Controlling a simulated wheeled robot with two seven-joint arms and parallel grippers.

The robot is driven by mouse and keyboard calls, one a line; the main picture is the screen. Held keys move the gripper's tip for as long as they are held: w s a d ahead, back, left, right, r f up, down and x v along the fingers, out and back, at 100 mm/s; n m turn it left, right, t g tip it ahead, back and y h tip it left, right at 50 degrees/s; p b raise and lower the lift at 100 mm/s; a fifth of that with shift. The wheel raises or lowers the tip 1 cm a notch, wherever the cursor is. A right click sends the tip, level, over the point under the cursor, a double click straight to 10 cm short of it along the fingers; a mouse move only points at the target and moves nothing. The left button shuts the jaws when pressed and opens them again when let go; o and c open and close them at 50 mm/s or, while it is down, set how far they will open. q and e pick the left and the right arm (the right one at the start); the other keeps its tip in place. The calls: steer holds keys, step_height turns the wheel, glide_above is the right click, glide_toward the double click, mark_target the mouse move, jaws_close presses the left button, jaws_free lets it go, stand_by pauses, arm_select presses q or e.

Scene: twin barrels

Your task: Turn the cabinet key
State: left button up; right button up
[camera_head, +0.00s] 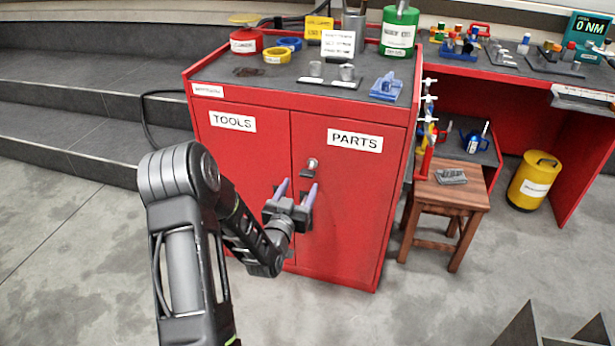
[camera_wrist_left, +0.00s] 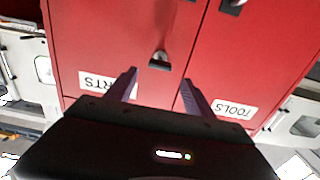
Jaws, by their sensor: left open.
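The red cabinet (camera_head: 255,170) has two doors labelled TOOLS and PARTS. A small silver key or lock fitting (camera_head: 312,164) sits on the PARTS door near the middle seam. It also shows in the left wrist view (camera_wrist_left: 160,59), just beyond the fingertips and roughly between them. My left gripper (camera_head: 296,188) is open, its two purple fingers pointing toward the doors, a little below and left of the fitting in the head view. The fingers also show in the left wrist view (camera_wrist_left: 158,78), with nothing held between them. My right gripper is not in view.
Tape rolls (camera_head: 277,55), a green canister (camera_head: 399,32) and a blue block (camera_head: 387,87) stand on the cabinet top. A wooden stool (camera_head: 446,195) and a yellow drum (camera_head: 534,180) stand to the right. Dark steps (camera_head: 90,70) lie left; the floor in front is open.

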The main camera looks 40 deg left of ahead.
mark_target(306, 176)
arm_select(q)
steer(key=shift+b+x, duration=0.55)
steer(key=shift+x, duration=3.35)
steer(key=shift+f, duration=0.1)
steer(key=shift+c, duration=0.3)
jaws_close()
